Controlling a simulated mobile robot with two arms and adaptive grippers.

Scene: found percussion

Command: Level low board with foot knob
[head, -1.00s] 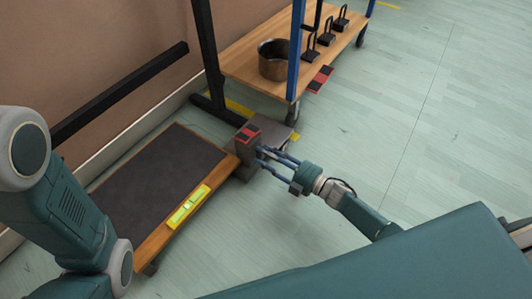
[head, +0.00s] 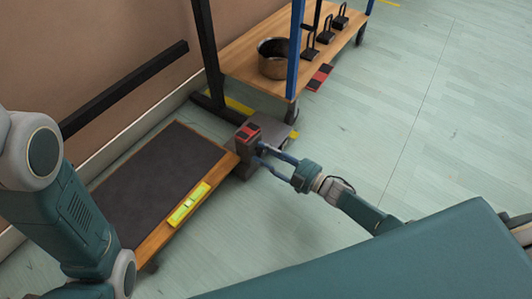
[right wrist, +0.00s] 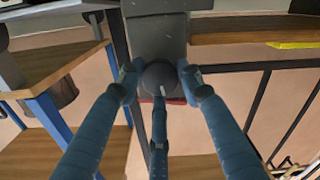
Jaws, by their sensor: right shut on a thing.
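The low board (head: 150,190) has a dark top and a wooden edge, in the left half of the head view. A yellow spirit level (head: 188,205) lies along its right edge; its bubble is too small to read. A grey foot block (head: 247,160) with a red and black top stands at the board's right corner. My right gripper (head: 262,156) reaches it from the right. In the right wrist view, my fingers (right wrist: 160,88) are shut around a dark round knob (right wrist: 160,76) on the grey block (right wrist: 157,35). My left arm shows, but its gripper is out of view.
A wooden shelf (head: 245,57) on a wheeled blue-post frame stands behind, bearing a metal pot (head: 274,58) and several dark blocks with handles. A black stand (head: 205,50) rises by the wall. The floor (head: 400,130) on the right is clear.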

